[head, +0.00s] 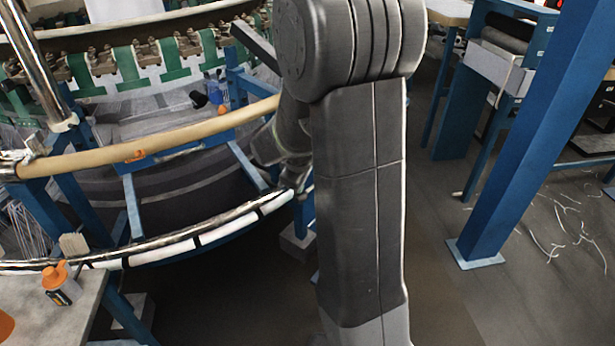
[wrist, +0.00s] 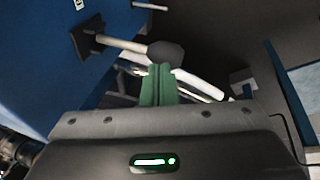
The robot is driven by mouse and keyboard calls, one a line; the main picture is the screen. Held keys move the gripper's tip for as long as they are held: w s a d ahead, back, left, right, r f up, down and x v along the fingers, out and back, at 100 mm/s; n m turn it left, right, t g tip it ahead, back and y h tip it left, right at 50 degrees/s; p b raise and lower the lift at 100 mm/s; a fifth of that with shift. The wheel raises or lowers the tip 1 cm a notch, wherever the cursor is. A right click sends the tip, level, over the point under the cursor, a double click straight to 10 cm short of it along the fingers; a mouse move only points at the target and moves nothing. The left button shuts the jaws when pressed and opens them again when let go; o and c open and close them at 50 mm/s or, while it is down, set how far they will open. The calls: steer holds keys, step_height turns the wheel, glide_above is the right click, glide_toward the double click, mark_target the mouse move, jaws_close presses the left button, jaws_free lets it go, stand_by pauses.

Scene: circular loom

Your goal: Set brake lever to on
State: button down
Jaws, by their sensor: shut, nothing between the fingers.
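The brake lever (wrist: 122,40) is in the wrist view, a pale rod rising from a dark square mount (wrist: 88,36) on a blue panel and ending in a dark rounded knob (wrist: 166,53). My gripper (wrist: 159,72) shows its two green fingers pressed together with nothing between them. The fingertips are right at the knob in the picture, overlapping its lower edge. I cannot tell whether they touch it. In the head view my arm hides the lever and most of the gripper area.
The curved loom rails (head: 152,151) and a white-banded lower ring (head: 170,250) cross the left side.

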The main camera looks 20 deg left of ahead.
mark_target(296, 200)
steer(key=shift+s+a+f+n+t+h+b, duration=0.2)
steer(key=shift+f+t+b, duration=0.55)
steer(key=shift+b, duration=1.45)
steer(key=shift+s+d+f+t+h+b, duration=0.1)
steer(key=shift+s+f+t+b, duration=0.45)
steer(key=shift+b, duration=1.65)
steer(key=shift+a+f+n+t+h+b, duration=0.1)
steer(key=shift+f+t+b, duration=0.85)
steer(key=shift+b, duration=1.25)
step_height(296, 200, down, 3)
steer(key=b, duration=0.4)
steer(key=shift+r+g, duration=0.1)
steer(key=shift+g, duration=0.15)
